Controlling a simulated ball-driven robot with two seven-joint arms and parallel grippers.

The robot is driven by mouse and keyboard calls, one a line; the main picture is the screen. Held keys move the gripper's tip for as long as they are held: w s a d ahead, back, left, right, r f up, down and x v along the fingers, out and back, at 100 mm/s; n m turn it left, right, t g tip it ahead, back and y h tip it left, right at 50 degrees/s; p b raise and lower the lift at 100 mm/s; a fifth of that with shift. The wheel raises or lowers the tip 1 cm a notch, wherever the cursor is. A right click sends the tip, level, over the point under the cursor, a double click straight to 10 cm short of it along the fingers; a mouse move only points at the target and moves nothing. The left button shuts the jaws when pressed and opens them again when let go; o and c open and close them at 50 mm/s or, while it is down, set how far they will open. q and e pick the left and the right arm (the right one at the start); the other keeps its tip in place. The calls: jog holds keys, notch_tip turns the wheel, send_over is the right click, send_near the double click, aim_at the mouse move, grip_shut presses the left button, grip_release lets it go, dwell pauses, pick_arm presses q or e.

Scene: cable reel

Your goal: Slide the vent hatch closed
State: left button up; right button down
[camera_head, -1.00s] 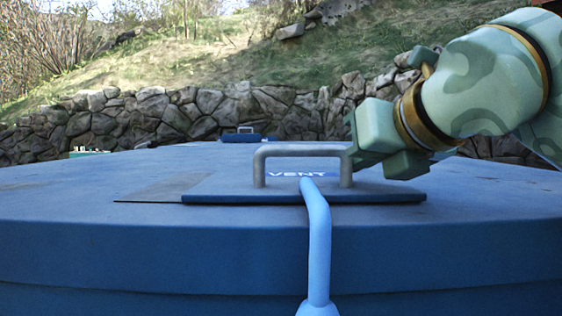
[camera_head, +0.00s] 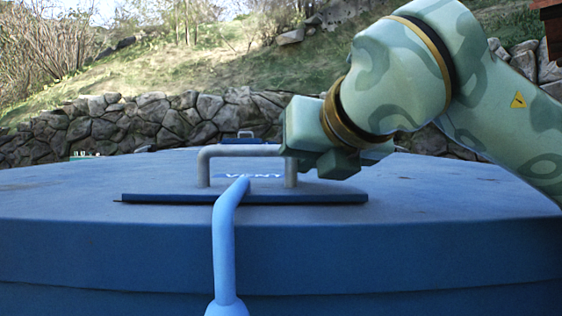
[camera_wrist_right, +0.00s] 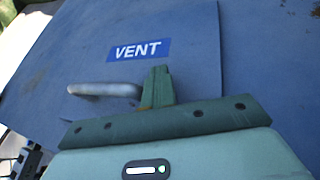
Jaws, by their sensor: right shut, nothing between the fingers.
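The vent hatch is a flat blue plate (camera_head: 330,198) lying on the big blue lid, with a blue VENT label (camera_wrist_right: 138,50) on it. A grey bar handle (camera_head: 240,150) stands on the plate. Only a thin dark sliver shows at the plate's left edge. My right gripper (camera_head: 304,163) is at the right post of the handle; its fingers are shut with nothing between them. In the right wrist view the closed fingertips (camera_wrist_right: 159,78) are against or very close to the handle's end (camera_wrist_right: 105,90). My left gripper is not in view.
A light blue bent pipe (camera_head: 224,250) rises in front of the lid and its top end overlaps the plate. The broad blue lid (camera_head: 440,200) is otherwise clear around the hatch. Behind it a smaller handle (camera_head: 245,134) shows, then a stone wall (camera_head: 180,118).

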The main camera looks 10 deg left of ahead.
jog(key=shift+s+a+r, duration=0.1)
jog(key=shift+s+a, duration=0.1)
jog(key=shift+a, duration=0.9)
jog(key=shift+w+d+r+p, duration=0.1)
jog(key=shift+d+r+p, duration=0.05)
jog(key=shift+d+r, duration=0.5)
jog(key=shift+w+d+r+p, duration=0.15)
jog(key=shift+d+r, duration=0.25)
jog(key=shift+r, duration=0.4)
jog(key=shift+s, duration=0.1)
jog(key=shift+s+b, duration=0.35)
jog(key=s+b, duration=0.1)
jog(key=s, duration=0.2)
jog(key=s+d+r+b, duration=0.1)
jog(key=s, duration=0.3)
jog(key=s+b, duration=0.2)
jog(key=s, duration=0.1)
jog(key=shift+s+d+r, duration=0.2)
jog(key=shift+d+r, duration=0.1)
jog(key=shift+r, duration=0.1)
jog(key=shift+s+r, duration=0.1)
jog(key=shift+s, duration=0.3)
